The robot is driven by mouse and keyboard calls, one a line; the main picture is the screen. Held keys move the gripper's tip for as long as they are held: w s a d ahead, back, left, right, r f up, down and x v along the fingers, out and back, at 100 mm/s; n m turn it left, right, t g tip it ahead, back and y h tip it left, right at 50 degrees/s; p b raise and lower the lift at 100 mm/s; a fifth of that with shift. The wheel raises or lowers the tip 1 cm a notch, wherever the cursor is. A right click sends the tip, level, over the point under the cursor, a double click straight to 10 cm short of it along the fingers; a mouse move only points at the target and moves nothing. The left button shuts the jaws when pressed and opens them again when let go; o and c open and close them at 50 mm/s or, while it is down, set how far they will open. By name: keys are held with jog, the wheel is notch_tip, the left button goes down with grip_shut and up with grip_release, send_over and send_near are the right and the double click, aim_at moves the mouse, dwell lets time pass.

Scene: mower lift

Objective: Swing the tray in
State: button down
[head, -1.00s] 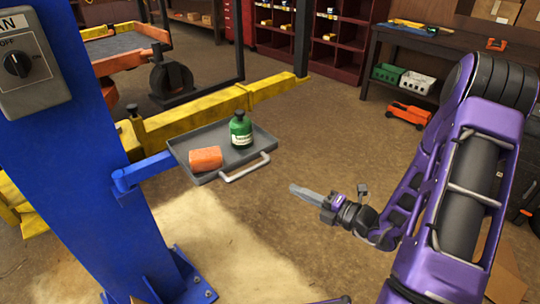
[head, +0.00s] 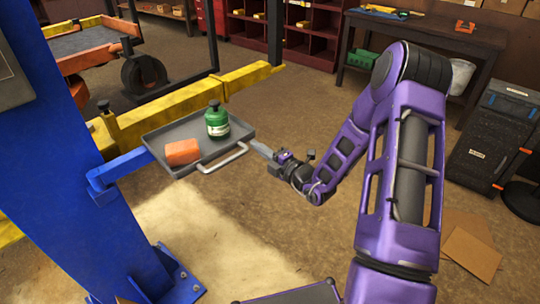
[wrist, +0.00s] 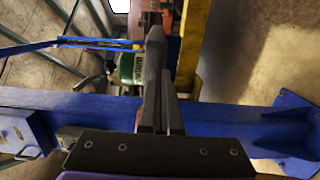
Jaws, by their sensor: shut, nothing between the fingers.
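The grey tray (head: 180,132) hangs on a short blue arm (head: 122,165) that sticks out from the blue post (head: 80,160). Its light grey handle (head: 222,158) is on the near right edge.
A yellow lift arm (head: 165,112) runs behind the tray. A workbench (head: 425,35) and a dark cabinet (head: 490,140) are at the right. Flat cardboard (head: 470,245) lies on the floor. The floor in front of the tray is clear.

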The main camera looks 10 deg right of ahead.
jog(key=shift+w+a, duration=0.35)
jog(key=shift+w, duration=0.25)
jog(key=shift+w, duration=0.15)
